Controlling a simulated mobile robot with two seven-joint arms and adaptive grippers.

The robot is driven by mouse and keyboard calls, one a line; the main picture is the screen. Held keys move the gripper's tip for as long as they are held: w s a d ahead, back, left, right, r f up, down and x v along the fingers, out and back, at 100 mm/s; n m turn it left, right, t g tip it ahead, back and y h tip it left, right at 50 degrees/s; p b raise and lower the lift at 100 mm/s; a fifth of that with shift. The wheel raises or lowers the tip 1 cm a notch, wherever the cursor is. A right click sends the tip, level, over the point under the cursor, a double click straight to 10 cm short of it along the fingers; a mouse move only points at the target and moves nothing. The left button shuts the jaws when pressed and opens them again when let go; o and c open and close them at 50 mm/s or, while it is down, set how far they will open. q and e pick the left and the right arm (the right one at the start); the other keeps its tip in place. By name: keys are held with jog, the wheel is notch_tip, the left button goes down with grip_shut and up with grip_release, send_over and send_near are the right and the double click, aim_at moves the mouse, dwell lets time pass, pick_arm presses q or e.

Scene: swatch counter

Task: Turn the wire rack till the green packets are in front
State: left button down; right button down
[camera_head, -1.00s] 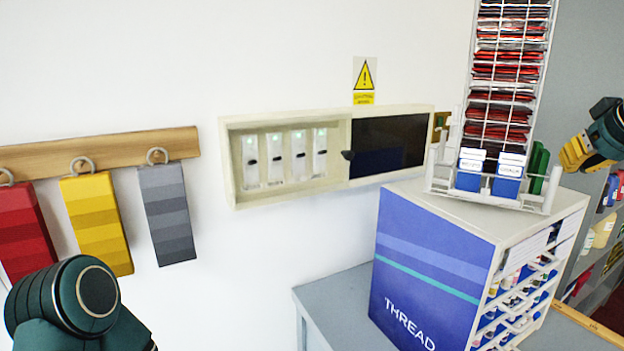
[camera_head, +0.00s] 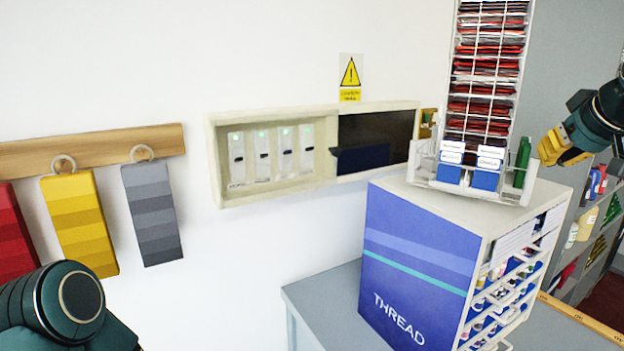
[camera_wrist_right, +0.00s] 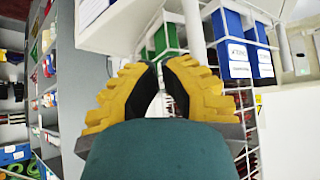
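The tall white wire rack (camera_head: 487,100) stands on top of the blue thread cabinet in the head view, its front filled with red packets (camera_head: 490,68). At its foot are blue packets (camera_head: 486,180) with white labels facing front, and green packets (camera_head: 522,155) on the right side. My left gripper is out of view.
The thread cabinet (camera_head: 415,260) stands on a grey counter (camera_head: 320,300). A cream wall box (camera_head: 270,202) is close left of the rack. Shelves with bottles (camera_head: 585,225) stand at right. Red, yellow and grey swatches (camera_head: 80,225) hang at left.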

aim_at(533, 162)
jog(key=shift+a, duration=0.15)
jog(key=shift+s+a+b, duration=0.2)
jog(key=shift+a, duration=0.3)
jog(key=shift+s+a+b, duration=0.15)
jog(key=shift+s+a, duration=0.05)
jog(key=shift+a, duration=0.3)
jog(key=shift+s+a, duration=0.2)
jog(key=shift+a, duration=1)
jog(key=shift+a+b, duration=0.35)
jog(key=shift+a, duration=0.65)
